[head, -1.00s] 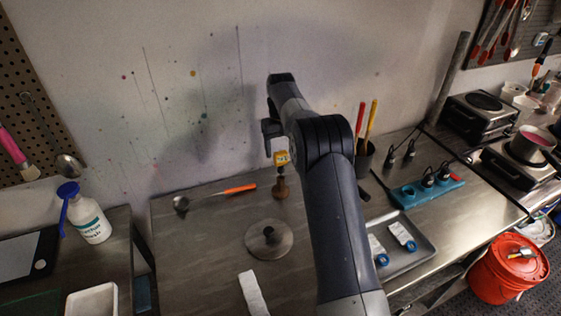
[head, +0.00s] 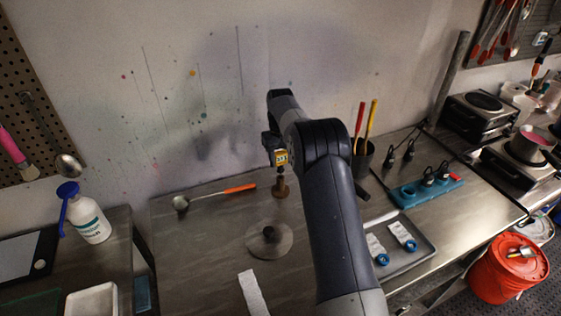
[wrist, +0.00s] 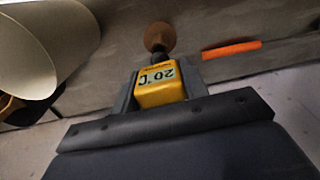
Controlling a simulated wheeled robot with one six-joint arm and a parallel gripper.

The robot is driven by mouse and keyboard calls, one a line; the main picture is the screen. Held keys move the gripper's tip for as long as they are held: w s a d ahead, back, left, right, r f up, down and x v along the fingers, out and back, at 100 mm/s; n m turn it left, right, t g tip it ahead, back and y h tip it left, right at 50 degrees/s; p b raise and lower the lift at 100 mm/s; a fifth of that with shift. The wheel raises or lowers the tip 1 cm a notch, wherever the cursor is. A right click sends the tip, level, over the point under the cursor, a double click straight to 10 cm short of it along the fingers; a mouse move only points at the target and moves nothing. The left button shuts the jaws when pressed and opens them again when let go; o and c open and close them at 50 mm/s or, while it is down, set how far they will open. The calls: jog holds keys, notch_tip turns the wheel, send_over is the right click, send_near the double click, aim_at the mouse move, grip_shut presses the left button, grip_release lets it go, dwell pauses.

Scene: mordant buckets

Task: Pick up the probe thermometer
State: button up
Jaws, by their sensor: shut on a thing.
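The probe thermometer is a yellow block with a display reading 20°C; it shows in the head view (head: 281,158) and in the wrist view (wrist: 160,92). My gripper (wrist: 158,80) is shut on it, with one grey finger on each side. In the head view my gripper (head: 277,152) is above the back of the bench, partly hidden by my arm. A small brown round stand (head: 281,188) is directly below the thermometer. Whether the thermometer's lower end is still in the stand is hard to tell.
An orange-handled ladle (head: 238,189) lies left of the stand, and a round metal disc (head: 269,241) lies in front. A dark cup with red and yellow handles (head: 364,160), a blue power strip (head: 425,188) and a metal tray (head: 420,251) are to the right.

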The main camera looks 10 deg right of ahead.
jog(key=c, duration=0.3)
jog(key=shift+r, duration=0.1)
notch_tip(320, 180, up, 10)
jog(key=shift+f, duration=0.1)
dwell(0.5)
jog(key=shift+r, duration=0.45)
